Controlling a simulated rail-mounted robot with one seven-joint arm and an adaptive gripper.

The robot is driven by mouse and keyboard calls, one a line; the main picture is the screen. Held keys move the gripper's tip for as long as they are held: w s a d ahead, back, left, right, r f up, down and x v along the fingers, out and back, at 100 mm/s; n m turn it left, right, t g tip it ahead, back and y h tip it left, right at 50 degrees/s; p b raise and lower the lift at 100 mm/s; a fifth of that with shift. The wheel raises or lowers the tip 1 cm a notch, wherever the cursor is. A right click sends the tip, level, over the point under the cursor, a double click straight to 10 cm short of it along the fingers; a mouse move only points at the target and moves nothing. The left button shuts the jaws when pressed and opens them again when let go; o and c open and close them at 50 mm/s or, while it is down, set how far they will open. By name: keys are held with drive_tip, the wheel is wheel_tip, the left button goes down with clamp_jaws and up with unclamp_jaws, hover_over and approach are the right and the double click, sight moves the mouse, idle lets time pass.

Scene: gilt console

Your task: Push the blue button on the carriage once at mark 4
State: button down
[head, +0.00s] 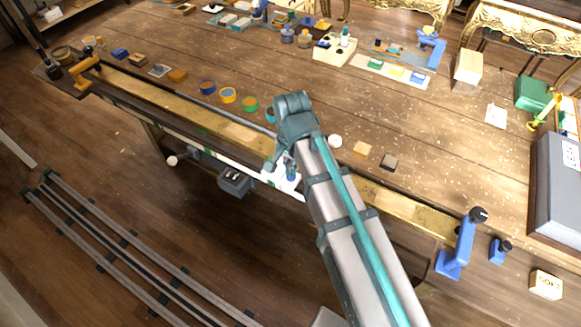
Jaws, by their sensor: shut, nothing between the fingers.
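The long brass rail (400,205) runs diagonally across the bench, with a pale strip along its front edge. What looks like the carriage, a small white block (280,184), sits at the rail's front side near the middle, partly behind my arm. A small blue part (291,176) shows on it and may be the blue button. My gripper (270,166) is teal, shut and empty, pointing down just above and beside the white block. I cannot tell whether it touches.
Colored round pots (228,95) stand behind the rail. An orange bracket (84,70) is at its left end and a blue post (460,248) at its right end. A grey box (235,181) hangs below the front edge. A grey case (553,190) stands far right.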

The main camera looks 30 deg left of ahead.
wheel_tip(320, 180, up, 3)
drive_tip(key=shift+d+r+p, duration=0.1)
drive_tip(key=shift+d+p, duration=0.05)
drive_tip(key=shift+p, duration=0.5)
drive_tip(key=shift+r+b, duration=0.1)
drive_tip(key=shift+b, duration=0.8)
wheel_tip(320, 180, up, 9)
drive_tip(key=b, duration=0.2)
